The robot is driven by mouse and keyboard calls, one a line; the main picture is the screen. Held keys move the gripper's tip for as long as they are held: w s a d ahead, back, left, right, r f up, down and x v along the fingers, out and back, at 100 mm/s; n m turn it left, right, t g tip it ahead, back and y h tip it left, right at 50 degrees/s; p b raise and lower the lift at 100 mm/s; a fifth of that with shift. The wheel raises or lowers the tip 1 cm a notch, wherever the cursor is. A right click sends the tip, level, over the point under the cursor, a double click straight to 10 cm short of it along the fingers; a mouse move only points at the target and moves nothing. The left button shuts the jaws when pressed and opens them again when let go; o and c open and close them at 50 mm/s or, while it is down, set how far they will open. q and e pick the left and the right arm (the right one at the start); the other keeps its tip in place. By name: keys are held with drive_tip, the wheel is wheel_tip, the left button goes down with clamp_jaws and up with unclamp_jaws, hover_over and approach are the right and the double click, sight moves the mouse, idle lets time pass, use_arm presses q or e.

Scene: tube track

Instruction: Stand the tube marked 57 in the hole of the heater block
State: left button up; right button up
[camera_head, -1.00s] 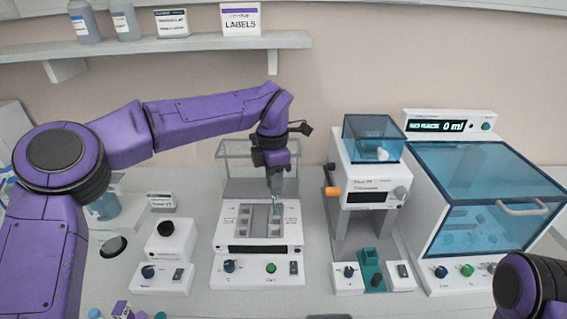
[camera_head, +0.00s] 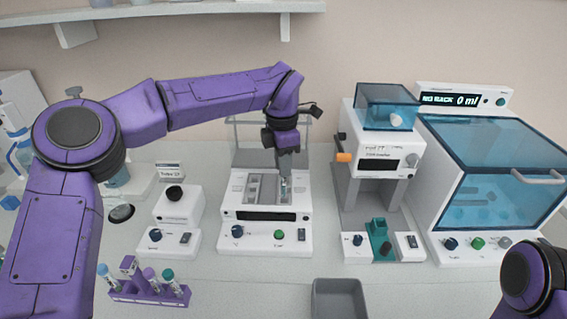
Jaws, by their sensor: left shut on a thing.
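The heater block is the white device (camera_head: 240,208) at mid-picture, with a grey well insert and a dark display and controls on its front. My left gripper (camera_head: 284,176) points down over the right side of the insert. It is shut on a small tube (camera_head: 285,187), which shows as a thin pale shape below the fingers. The tube looks upright at the right part of the insert; I cannot tell whether its lower end is inside a hole. Its mark cannot be read. My right gripper is out of view; only part of my right arm shows at the lower right.
A purple rack (camera_head: 150,292) with several tubes stands at the front left. A grey bin (camera_head: 338,299) is at the front middle. A small white device (camera_head: 178,215) with a black knob is left of the heater. A white press-like device (camera_head: 382,150) and a blue-lidded machine (camera_head: 490,170) stand right.

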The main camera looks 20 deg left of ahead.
use_arm(q)
drive_tip(key=shift+s+r, duration=0.25)
drive_tip(key=shift+s, duration=0.2)
drive_tip(key=shift+w+f, duration=0.25)
drive_tip(key=shift+w, duration=0.15)
drive_tip(key=shift+s+d+p, duration=0.15)
drive_tip(key=shift+s+p, duration=0.05)
drive_tip(key=shift+p, duration=0.2)
drive_tip(key=shift+w+f, duration=0.1)
drive_tip(key=shift+w, duration=0.05)
drive_tip(key=shift+w+f, duration=0.1)
drive_tip(key=shift+f, duration=0.1)
drive_tip(key=shift+f, duration=0.4)
drive_tip(key=shift+f, duration=0.25)
drive_tip(key=shift+f, duration=0.15)
